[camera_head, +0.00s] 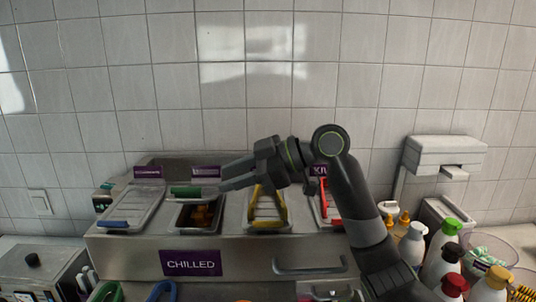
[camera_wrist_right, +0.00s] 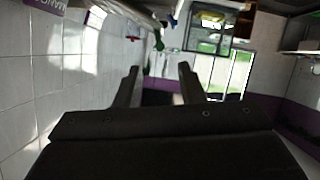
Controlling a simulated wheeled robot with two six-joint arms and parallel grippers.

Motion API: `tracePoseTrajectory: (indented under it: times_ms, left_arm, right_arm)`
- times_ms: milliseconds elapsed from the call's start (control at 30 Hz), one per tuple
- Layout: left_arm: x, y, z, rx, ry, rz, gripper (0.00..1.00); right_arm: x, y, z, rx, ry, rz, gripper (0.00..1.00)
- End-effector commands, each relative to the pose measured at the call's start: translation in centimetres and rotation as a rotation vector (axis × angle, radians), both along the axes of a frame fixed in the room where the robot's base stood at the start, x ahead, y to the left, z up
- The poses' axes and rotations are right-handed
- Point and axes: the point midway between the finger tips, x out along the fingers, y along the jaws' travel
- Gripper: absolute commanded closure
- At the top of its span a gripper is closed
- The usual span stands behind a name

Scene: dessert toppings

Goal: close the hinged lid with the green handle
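The lid with the green handle (camera_head: 186,191) is on the chilled topping unit in the head view. It looks raised: its compartment (camera_head: 181,216) is uncovered in front of and below the handle, with brown-orange contents showing. My right gripper (camera_head: 222,179) comes in from the right, its fingers pointing left, close to the green handle's right side. Whether it touches the lid I cannot tell. In the right wrist view, the two fingers (camera_wrist_right: 158,77) stand apart with nothing visible gripped between them. A small green part (camera_wrist_right: 147,61) shows beyond them. My left gripper is not in view.
Beside it are closed-looking lids with a blue handle (camera_head: 118,224), a yellow handle (camera_head: 268,224) and a red handle (camera_head: 324,199). The steel unit's front carries a CHILLED label (camera_head: 190,263). Several bottles (camera_head: 445,240) crowd the right. A tiled wall stands behind.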

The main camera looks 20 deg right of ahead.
Motion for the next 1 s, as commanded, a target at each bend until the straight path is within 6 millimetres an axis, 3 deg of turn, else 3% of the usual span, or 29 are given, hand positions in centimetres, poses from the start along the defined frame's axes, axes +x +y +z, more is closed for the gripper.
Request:
tracePoseTrajectory:
  times_ms: [200, 400, 867, 1000]
  left_arm:
    - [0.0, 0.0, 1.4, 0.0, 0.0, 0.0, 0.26]
    - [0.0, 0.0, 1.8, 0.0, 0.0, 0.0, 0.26]
    - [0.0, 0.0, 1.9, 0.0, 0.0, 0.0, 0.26]
    - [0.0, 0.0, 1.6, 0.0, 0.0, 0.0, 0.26]
  right_arm:
    - [-1.4, -3.5, 1.6, -0.003, 0.001, -0.004, 0.64]
    - [-2.3, -5.5, 2.4, -0.001, 0.001, -0.002, 0.64]
    - [-2.8, -6.4, 2.7, 0.001, 0.001, 0.001, 0.64]
    - [-2.8, -6.9, 2.6, -0.005, 0.009, -0.007, 0.81]
